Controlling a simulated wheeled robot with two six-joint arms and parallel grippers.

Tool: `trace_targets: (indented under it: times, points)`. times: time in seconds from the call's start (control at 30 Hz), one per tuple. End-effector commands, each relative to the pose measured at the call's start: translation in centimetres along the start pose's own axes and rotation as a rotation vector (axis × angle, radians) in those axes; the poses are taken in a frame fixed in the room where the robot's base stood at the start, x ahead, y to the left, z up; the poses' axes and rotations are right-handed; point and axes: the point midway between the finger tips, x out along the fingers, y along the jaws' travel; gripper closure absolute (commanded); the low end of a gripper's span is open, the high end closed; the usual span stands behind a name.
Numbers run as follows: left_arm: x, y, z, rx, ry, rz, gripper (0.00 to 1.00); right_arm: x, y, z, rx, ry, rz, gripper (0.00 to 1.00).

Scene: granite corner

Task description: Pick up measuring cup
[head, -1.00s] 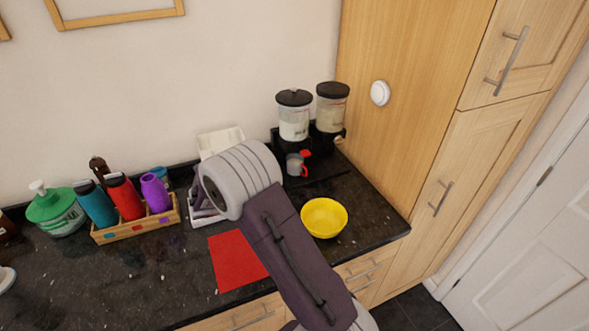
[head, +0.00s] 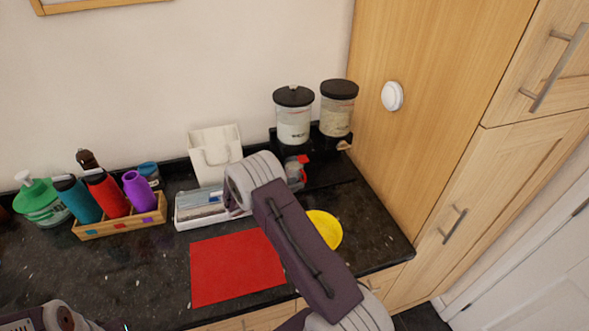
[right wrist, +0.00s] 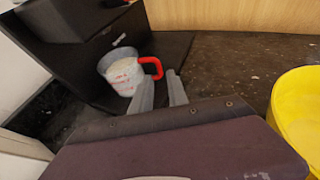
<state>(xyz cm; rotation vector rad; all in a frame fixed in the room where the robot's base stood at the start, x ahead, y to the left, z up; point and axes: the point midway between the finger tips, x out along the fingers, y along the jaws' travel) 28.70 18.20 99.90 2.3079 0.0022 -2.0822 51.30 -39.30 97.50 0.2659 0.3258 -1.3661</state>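The measuring cup is clear with a red handle. In the head view the cup (head: 293,174) stands at the back of the counter below the dispensers, partly hidden by my right arm. In the right wrist view the cup (right wrist: 121,74) holds something pale, and its red handle points toward my right gripper (right wrist: 160,78). The two grey fingers are apart, with the handle's lower part just beyond or between their tips; I cannot tell which. The gripper is not closed on it. In the head view my right fingers are hidden; only part of my left arm shows, lower left.
A yellow bowl (head: 326,229) stands right of my right arm. Two black-lidded dispensers (head: 293,116) are behind the cup. A white tray (head: 196,212), a red mat (head: 232,268) and a wooden box of bottles (head: 120,224) are left. A tall cabinet (head: 430,110) bounds the right.

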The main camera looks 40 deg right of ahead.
Motion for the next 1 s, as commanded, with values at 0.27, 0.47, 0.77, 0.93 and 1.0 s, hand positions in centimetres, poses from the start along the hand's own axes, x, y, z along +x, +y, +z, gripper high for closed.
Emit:
trace_targets:
  times: [0.27, 0.47, 0.77, 0.93, 1.0]
  points:
    - [-1.4, 0.1, -0.2, 0.001, 0.000, 0.000, 0.64, 3.3, -0.1, 0.1, 0.001, 0.001, -0.004, 0.80]
    - [-1.5, 0.0, -0.2, 0.000, 0.000, 0.000, 0.64, 5.4, 0.1, -0.1, 0.002, 0.001, -0.001, 0.80]
    - [-1.4, 0.0, -0.1, 0.001, 0.000, 0.000, 0.64, 5.4, 0.1, -0.1, 0.002, 0.001, 0.000, 1.00]
    - [-1.4, 0.0, -0.1, 0.000, 0.000, 0.000, 0.64, 5.4, 0.1, -0.1, 0.002, 0.000, 0.000, 1.00]
    - [-1.4, 0.0, -0.1, 0.000, 0.000, 0.000, 0.64, 5.4, 0.1, -0.1, 0.002, 0.000, 0.000, 1.00]
